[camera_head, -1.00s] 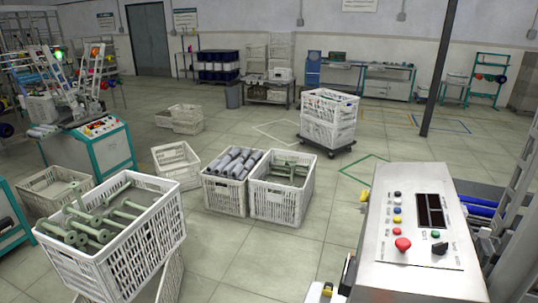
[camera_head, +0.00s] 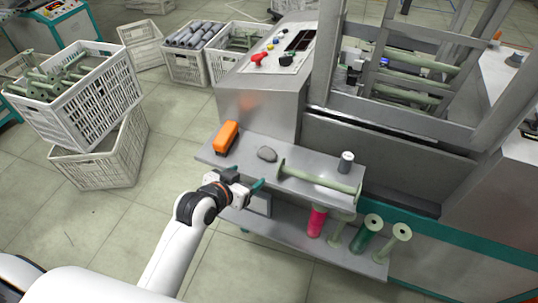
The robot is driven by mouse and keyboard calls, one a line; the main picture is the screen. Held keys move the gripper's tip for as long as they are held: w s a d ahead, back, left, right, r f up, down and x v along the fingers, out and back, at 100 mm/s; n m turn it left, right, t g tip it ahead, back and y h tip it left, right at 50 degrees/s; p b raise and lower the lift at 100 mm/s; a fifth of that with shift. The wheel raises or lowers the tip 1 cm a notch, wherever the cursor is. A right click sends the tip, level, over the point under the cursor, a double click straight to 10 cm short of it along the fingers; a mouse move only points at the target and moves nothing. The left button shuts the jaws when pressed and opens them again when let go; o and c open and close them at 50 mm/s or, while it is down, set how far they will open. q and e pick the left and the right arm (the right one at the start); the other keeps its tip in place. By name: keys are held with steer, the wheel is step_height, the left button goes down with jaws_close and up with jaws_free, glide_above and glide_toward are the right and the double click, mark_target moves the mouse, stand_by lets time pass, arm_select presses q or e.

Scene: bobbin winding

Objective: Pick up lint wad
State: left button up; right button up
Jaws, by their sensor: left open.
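The lint wad (camera_head: 267,154) looks like a small grey lump. It lies on the grey metal shelf (camera_head: 301,157) at the front of the machine, between an orange block (camera_head: 226,138) and a pale green bobbin (camera_head: 320,182) lying on its side. My left gripper (camera_head: 247,181) has teal-tipped fingers, is open and empty, and is at the front edge of the shelf, nearer to me than the lint wad and apart from it in the picture. My right gripper is not in view.
A small grey-and-white cylinder (camera_head: 346,162) stands behind the bobbin. A lower shelf (camera_head: 290,238) holds several bobbins, one pink (camera_head: 316,222). The control panel (camera_head: 268,75) and machine frame rise behind. Crates (camera_head: 85,105) stand at left; floor between is clear.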

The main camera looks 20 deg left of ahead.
arm_select(q)
steer(key=w+r, duration=0.2)
glide_toward(267, 152)
steer(key=shift+w+d+f+t+p, duration=0.15)
steer(key=shift+w+d+f+p, duration=0.05)
steer(key=shift+w+f, duration=0.35)
steer(key=shift+w+d+f+t+p, duration=0.15)
steer(key=shift+w+f, duration=0.25)
steer(key=shift+w, duration=0.15)
steer(key=shift+w+f, duration=0.15)
steer(key=shift+w, duration=0.2)
steer(key=p+x, duration=0.1)
steer(key=x, duration=0.4)
steer(key=shift+s, duration=0.1)
steer(key=c, duration=0.7)
